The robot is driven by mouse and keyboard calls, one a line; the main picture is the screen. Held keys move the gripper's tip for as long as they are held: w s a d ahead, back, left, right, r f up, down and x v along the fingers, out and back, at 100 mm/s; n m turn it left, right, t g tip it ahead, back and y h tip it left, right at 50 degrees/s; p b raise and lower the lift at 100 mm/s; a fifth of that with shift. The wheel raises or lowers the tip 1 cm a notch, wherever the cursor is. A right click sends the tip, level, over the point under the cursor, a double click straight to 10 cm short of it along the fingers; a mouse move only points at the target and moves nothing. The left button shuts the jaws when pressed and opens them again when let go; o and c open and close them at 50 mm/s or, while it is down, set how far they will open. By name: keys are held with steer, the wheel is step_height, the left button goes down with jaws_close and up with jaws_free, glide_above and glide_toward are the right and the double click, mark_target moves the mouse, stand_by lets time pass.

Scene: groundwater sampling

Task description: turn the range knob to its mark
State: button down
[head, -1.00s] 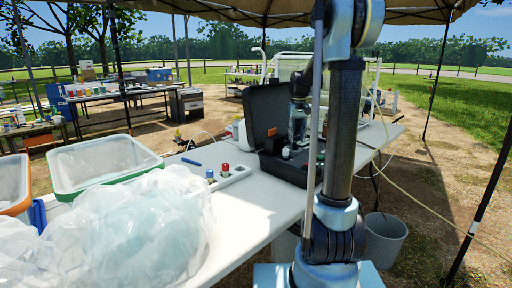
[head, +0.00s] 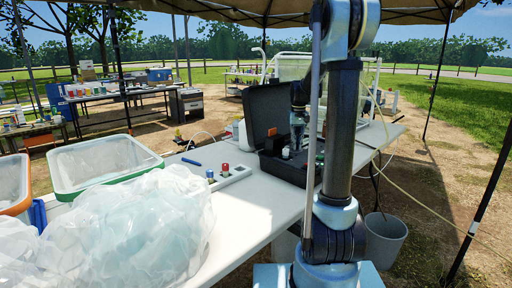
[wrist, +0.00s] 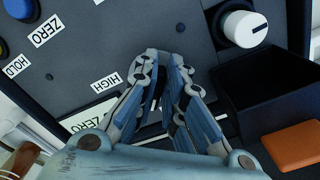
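In the wrist view a dark instrument panel (wrist: 90,55) fills much of the picture. A white round knob (wrist: 240,25) with a black pointer line sits at the upper right. Whether something is held between or below the fingertips is hidden. The white knob is apart from them, to the right. In the head view my gripper (head: 297,132) is over the open black case (head: 270,112).
In the wrist view a dark open box (wrist: 265,95) and an orange block (wrist: 297,146) lie at right, and a blue button (wrist: 18,8) at upper left. In the head view a plastic bag (head: 125,225), a green-rimmed bin (head: 105,165) and a red-knobbed strip (head: 232,177) share the white table (head: 255,205).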

steer(key=n, duration=0.3)
steer(key=shift+w+d, duration=0.1)
steer(key=shift+d, duration=0.2)
steer(key=shift+d+n, duration=0.15)
steer(key=shift+n, duration=1.15)
steer(key=shift+w+d+n, duration=0.1)
steer(key=shift+w+n, duration=0.05)
steer(key=shift+n, duration=0.95)
steer(key=c, duration=1.6)
jaws_free()
